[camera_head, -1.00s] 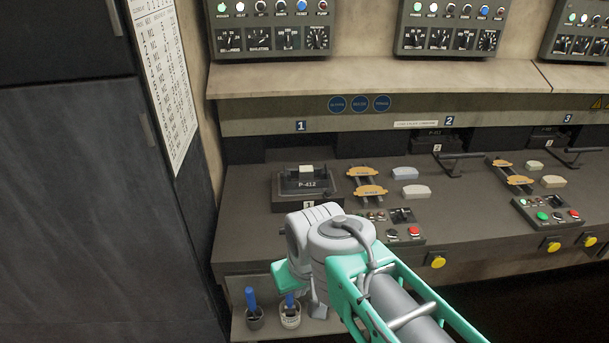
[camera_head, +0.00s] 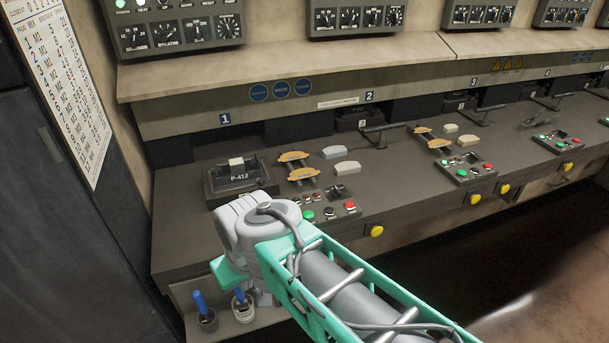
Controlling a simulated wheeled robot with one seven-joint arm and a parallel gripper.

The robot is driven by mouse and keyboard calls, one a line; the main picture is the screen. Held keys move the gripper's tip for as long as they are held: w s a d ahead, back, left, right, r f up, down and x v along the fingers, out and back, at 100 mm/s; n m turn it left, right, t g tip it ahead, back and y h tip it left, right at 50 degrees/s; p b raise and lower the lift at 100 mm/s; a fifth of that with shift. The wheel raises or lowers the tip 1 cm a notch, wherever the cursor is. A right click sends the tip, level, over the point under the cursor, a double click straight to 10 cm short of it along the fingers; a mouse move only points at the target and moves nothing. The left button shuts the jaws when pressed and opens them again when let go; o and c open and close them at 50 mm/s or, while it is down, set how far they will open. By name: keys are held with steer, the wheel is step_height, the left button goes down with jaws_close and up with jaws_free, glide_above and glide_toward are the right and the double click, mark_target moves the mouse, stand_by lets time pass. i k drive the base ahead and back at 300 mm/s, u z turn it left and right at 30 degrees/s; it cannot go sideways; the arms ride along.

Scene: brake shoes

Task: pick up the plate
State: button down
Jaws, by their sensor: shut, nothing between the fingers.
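Two flat orange-yellow plates, a far one (camera_head: 293,156) and a near one (camera_head: 302,174), lie across a small dark rack on the bench at station 1. Both have dark lettering too small to read. Two more such plates, one far (camera_head: 423,130) and one near (camera_head: 439,143), lie at station 2. The frames do not show which one the task means. My arm reaches in from the lower right, and its grey joint is in front of the bench edge, below and left of the station 1 plates. My gripper is hidden behind the arm.
A dark P-412 block (camera_head: 240,178) sits left of the plates. Pale pads (camera_head: 347,168) lie to their right, with a button box (camera_head: 330,207) nearer. Two cups with blue-handled tools, one dark (camera_head: 208,322) and one pale (camera_head: 243,312), stand on a low shelf. A dark cabinet is at left.

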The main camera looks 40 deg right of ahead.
mark_target(302, 173)
steer(key=u, duration=3.05)
steer(key=k, duration=1.65)
steer(key=z, duration=0.95)
steer(key=i, duration=0.5)
steer(key=u, duration=0.05)
